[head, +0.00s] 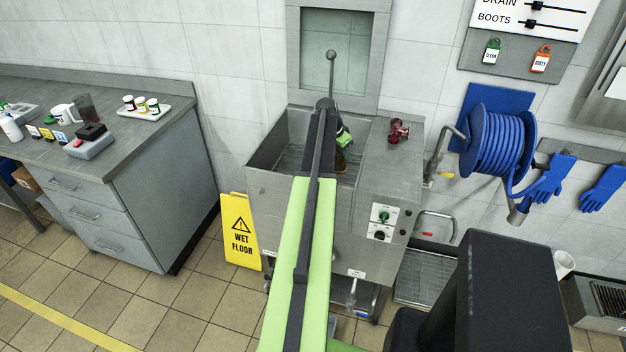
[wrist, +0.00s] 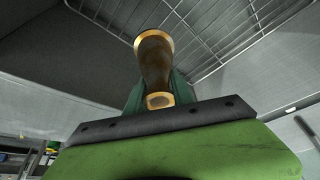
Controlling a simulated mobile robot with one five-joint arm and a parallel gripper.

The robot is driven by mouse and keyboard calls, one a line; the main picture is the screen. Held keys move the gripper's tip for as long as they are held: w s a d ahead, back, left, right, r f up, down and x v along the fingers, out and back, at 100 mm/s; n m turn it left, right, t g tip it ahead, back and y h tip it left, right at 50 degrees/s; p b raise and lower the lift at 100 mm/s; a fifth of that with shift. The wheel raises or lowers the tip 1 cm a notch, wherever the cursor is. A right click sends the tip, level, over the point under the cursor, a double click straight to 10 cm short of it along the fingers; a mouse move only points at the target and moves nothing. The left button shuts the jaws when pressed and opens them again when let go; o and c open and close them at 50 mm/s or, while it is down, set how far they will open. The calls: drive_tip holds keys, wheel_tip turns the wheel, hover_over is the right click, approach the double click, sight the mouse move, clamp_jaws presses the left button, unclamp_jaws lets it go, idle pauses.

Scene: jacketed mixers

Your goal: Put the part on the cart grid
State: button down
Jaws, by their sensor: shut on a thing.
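My gripper (head: 344,140) is in the open steel basin (head: 262,188), near its right side. In the wrist view my gripper (wrist: 156,92) is shut on a brown part with brass-coloured ends (wrist: 155,62). The part (head: 341,162) also shows below the green jaw in the head view, mostly hidden by my arm. A wire grid (wrist: 232,30) lies beyond the part in the wrist view, inside grey walls. I cannot tell whether the part touches the grid.
A red fitting (head: 398,131) stands on the steel top right of the basin. A control panel (head: 383,224) is on the unit's front. A yellow wet floor sign (head: 240,230) stands left. A blue hose reel (head: 497,143) hangs right. A counter (head: 150,135) is at left.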

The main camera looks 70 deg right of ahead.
drive_tip(key=w+f+b, duration=0.3)
drive_tip(key=w+a+f+b, duration=0.1)
drive_tip(key=w+f+b, duration=0.6)
drive_tip(key=w+f, duration=0.1)
drive_tip(key=shift+w+a+f+b, duration=0.1)
drive_tip(key=shift+a+f+b, duration=0.05)
drive_tip(key=shift+a+b, duration=0.15)
drive_tip(key=shift+r, duration=0.3)
drive_tip(key=shift+f, duration=0.25)
drive_tip(key=c, duration=1.1)
unclamp_jaws()
drive_tip(key=shift+r, duration=0.1)
